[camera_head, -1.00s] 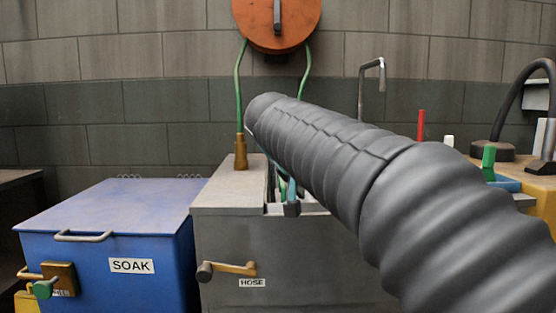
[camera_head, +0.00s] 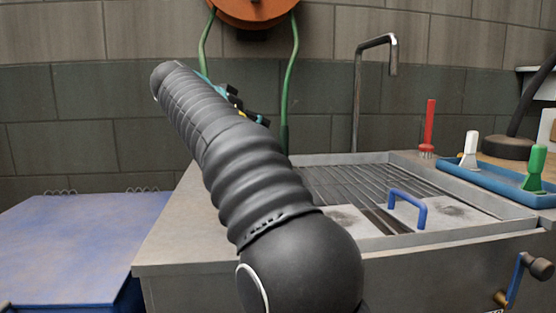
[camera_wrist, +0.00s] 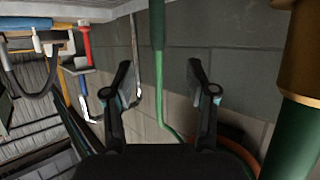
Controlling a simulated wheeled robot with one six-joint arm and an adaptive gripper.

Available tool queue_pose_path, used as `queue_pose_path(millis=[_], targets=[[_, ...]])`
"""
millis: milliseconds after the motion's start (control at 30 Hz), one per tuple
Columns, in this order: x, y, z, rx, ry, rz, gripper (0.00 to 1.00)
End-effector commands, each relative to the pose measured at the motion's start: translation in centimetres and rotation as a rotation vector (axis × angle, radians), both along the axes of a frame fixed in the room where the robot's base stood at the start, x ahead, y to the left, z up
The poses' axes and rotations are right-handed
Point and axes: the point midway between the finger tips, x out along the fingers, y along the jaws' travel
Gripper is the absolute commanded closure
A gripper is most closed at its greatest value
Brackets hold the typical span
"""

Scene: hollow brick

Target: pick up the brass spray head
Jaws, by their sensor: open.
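The brass spray head (camera_wrist: 298,45) shows large and close at the right edge of the wrist view, on the end of a thick green hose (camera_wrist: 290,140). It is cut off by the frame. My gripper (camera_wrist: 163,85) is open and empty, with the spray head to the right of both fingers, outside the jaws. Another green hose run (camera_wrist: 158,30) passes behind the gap between the fingers. In the head view my arm covers the spray head, and my gripper is mostly hidden behind the arm.
The orange hose reel (camera_head: 255,10) hangs on the tiled wall. A grey sink unit (camera_head: 165,250) with a grate and blue handle (camera_head: 408,208) stands below. A bent metal pipe (camera_head: 358,100) rises behind. A blue tray (camera_head: 500,180) with brushes is right, a blue box (camera_head: 75,240) left.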

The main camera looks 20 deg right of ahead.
Motion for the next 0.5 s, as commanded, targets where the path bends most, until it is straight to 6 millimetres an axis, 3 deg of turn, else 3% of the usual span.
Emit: queue_pose_path(millis=[500], targets=[[3.8, -6.6, -2.8, -0.002, -0.009, -0.021, 0.43]])
